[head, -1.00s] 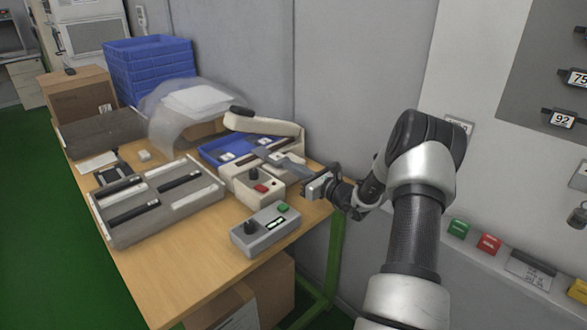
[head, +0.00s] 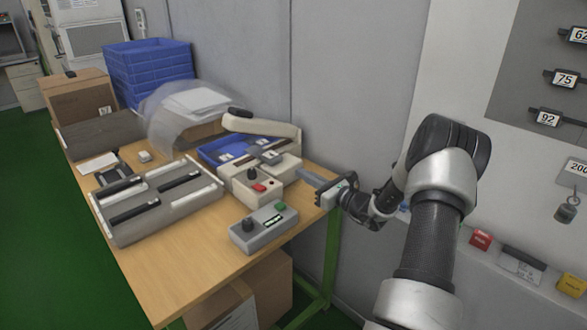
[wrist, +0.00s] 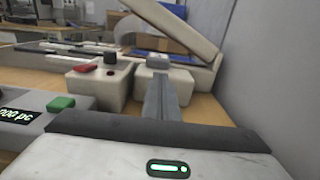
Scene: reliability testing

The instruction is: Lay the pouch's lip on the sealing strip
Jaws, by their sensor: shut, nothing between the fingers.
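The cream heat sealer (head: 285,172) stands near the table's right end, with its long arm (head: 262,124) raised and a red button (head: 258,187) and dark knob on its control box. A small dark-grey flat piece (head: 268,157) lies across its bed; I cannot tell whether this is the pouch, or make out a lip on the strip. My gripper (head: 303,176) is at the sealer's right end, its grey fingers shut and empty. In the wrist view the closed fingers (wrist: 158,88) point at the sealer's cream end block (wrist: 163,68).
A grey box with a green button (head: 264,228) stands in front of the sealer. A blue tray (head: 212,151) is behind it. A grey slotted rack (head: 155,204) lies left, with stacked blue crates (head: 150,72) farther back. The wall is close on the right.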

